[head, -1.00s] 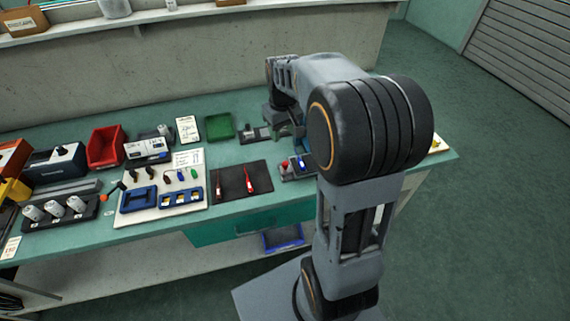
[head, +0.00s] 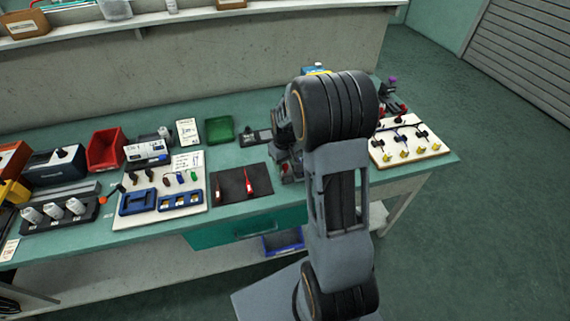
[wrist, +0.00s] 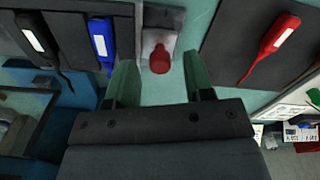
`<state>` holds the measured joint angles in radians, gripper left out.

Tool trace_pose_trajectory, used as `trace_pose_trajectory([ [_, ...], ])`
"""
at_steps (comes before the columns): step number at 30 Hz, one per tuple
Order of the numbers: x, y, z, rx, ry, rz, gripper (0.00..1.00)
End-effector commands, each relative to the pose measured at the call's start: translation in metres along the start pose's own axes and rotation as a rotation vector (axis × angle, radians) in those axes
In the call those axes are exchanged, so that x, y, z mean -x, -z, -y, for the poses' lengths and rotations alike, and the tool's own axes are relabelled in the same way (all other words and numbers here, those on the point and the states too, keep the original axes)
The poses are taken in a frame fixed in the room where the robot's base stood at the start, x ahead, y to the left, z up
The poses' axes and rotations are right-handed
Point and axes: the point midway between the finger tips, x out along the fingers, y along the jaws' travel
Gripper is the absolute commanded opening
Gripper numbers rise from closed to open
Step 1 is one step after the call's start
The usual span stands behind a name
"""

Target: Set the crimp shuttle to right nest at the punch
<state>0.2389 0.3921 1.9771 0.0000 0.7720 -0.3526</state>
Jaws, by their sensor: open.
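A red knob (wrist: 160,60) on a light grey plate (wrist: 150,20) shows in the wrist view; it may be the crimp shuttle's handle, but I cannot be sure. My gripper (wrist: 160,82) is open, with its two green fingers apart and the knob between and just beyond the tips. Nothing is held. A blue piece with a white label (wrist: 100,40) lies left of the knob on a dark base. I cannot make out the punch or its right nest with certainty. In the head view my arm hides the gripper and most of this fixture.
A dark mat (head: 232,187) with two red tools lies left of my arm; one red tool (wrist: 280,35) shows in the wrist view. A small grey and black device (head: 256,137) and a green tray (head: 219,129) stand behind. A white wiring board (head: 408,146) lies right.

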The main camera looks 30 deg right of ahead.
Motion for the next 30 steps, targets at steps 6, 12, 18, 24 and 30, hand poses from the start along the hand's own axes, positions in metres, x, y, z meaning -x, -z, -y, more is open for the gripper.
trace_pose_trajectory([
  [6,-0.0078,-0.0002,0.0001,0.0,0.0,0.0,0.48],
  [12,-0.0079,-0.0002,0.0002,0.0,0.0,0.0,0.48],
  [18,-0.0077,-0.0002,0.0002,0.0,0.0,0.0,0.33],
  [24,-0.0076,-0.0002,0.0002,0.0,0.0,0.0,0.13],
  [30,-0.0075,-0.0002,0.0002,0.0,0.0,0.0,0.0],
])
